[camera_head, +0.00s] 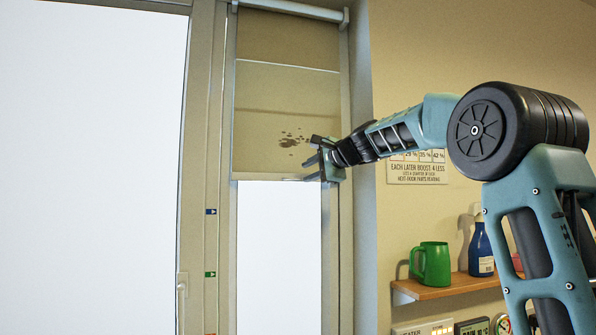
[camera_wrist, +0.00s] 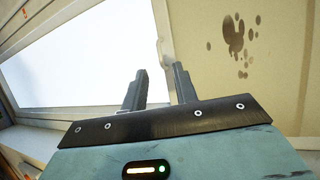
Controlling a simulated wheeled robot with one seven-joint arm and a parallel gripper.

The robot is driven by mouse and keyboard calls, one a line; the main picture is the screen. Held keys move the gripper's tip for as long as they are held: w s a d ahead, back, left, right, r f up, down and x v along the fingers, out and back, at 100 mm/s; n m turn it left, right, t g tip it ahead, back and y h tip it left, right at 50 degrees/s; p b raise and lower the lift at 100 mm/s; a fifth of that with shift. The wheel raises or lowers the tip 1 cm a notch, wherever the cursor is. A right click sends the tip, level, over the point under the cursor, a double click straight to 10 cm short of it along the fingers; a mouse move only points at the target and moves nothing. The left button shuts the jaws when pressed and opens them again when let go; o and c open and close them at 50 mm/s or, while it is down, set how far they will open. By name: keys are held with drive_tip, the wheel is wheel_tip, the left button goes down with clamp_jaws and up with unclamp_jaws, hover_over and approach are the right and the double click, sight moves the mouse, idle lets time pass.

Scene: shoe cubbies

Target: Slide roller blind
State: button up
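The roller blind (camera_head: 285,110) is a beige cloth with dark spots, hanging from a white roller (camera_head: 290,9) over the upper part of a narrow window. Its bottom edge (camera_head: 275,178) lies about halfway down the pane in the head view. The spotted cloth (camera_wrist: 275,80) fills the right of the wrist view, with the bright pane on the left. My gripper (camera_head: 316,165) is at the blind's lower right corner. In the wrist view, my gripper's fingers (camera_wrist: 160,85) stand apart, with the blind's bottom edge between or just beyond them. I cannot tell whether they touch it.
A large bright window (camera_head: 90,150) with a handle (camera_head: 182,290) fills the left. Coloured marks run down the frame (camera_head: 211,240). A wooden shelf (camera_head: 445,290) holds a green mug (camera_head: 433,264) and a blue bottle (camera_head: 481,250) below my arm. A sign (camera_head: 417,168) hangs on the wall.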

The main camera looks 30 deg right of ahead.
sight(294, 178)
drive_tip(key=p+x, duration=0.1)
drive_tip(key=x, duration=0.4)
drive_tip(key=shift+w+a+f+p, duration=0.1)
drive_tip(key=shift+w+p, duration=0.25)
drive_tip(key=shift+p, duration=0.05)
clamp_jaws()
